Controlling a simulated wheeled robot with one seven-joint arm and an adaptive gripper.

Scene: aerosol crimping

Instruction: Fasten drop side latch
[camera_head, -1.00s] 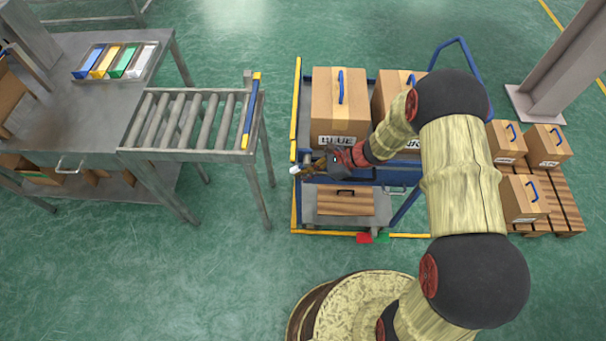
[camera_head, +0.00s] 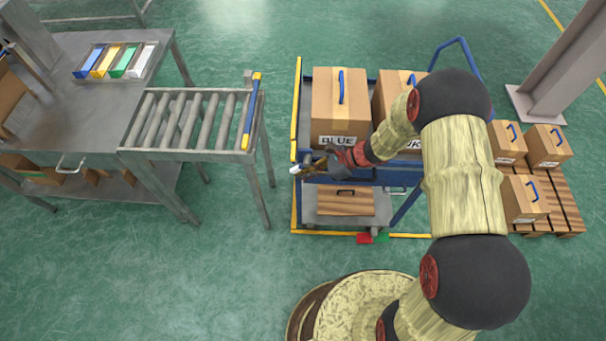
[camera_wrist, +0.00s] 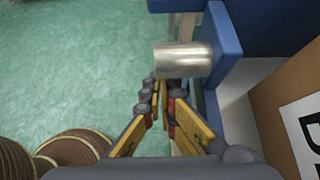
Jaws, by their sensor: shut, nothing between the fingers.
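The cart's blue drop side (camera_head: 375,175) runs along its near edge, below the boxes. A silver cylindrical latch knob (camera_wrist: 182,60) sticks out to the left from a blue end plate in the wrist view; it shows as a small pale cylinder (camera_head: 294,169) in the head view. My gripper (camera_head: 306,171) is at the left end of the drop side, close to the knob. In the wrist view its fingertips (camera_wrist: 163,90) are together and empty, just below the knob. I cannot tell whether they touch it.
A cardboard box marked BLUE (camera_head: 339,100) stands on the cart, with another box (camera_head: 388,95) beside it. A roller conveyor (camera_head: 190,120) stands to the left, with open floor (camera_head: 230,260) in front. Smaller boxes on a pallet (camera_head: 560,205) stand to the right.

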